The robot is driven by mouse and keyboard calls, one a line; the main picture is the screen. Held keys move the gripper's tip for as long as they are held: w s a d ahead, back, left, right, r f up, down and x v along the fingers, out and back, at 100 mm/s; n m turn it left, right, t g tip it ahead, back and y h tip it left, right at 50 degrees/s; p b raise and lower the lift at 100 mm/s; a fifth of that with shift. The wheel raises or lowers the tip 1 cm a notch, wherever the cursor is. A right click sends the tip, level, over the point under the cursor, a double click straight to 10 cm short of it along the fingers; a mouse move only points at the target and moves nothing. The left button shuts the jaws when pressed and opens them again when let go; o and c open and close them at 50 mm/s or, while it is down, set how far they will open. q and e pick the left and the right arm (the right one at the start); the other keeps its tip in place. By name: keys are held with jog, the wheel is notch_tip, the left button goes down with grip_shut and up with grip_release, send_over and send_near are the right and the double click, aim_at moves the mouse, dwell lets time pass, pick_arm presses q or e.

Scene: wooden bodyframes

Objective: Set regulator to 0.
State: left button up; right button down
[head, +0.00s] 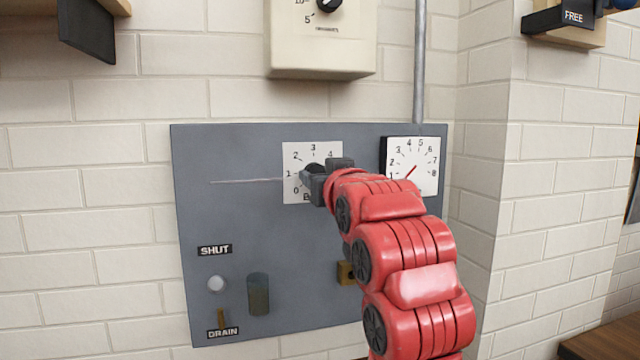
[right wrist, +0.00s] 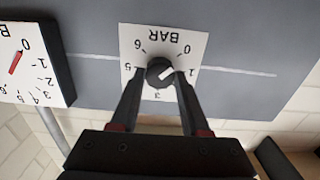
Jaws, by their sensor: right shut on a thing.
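The regulator is a black round knob (right wrist: 160,72) on a white dial plate (right wrist: 184,42) marked BAR with numbers from 0 to 6. In the right wrist view, which shows the dial upside down, the knob's white pointer line aims between 0 and 1, seemingly closer to 0. My right gripper (right wrist: 160,76) is shut on the knob, one finger on each side. In the head view my right gripper (head: 325,176) hides part of the dial plate (head: 293,155) and most of the knob. My left gripper is not in view.
A beige box (head: 320,55) hangs above.

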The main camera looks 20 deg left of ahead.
dwell(0.3)
jog(key=shift+c, duration=1.9)
grip_release()
jog(key=b+v, duration=0.8)
jog(key=v, duration=0.9)
jog(key=shift+d, duration=0.2)
jog(key=shift+s, duration=0.15)
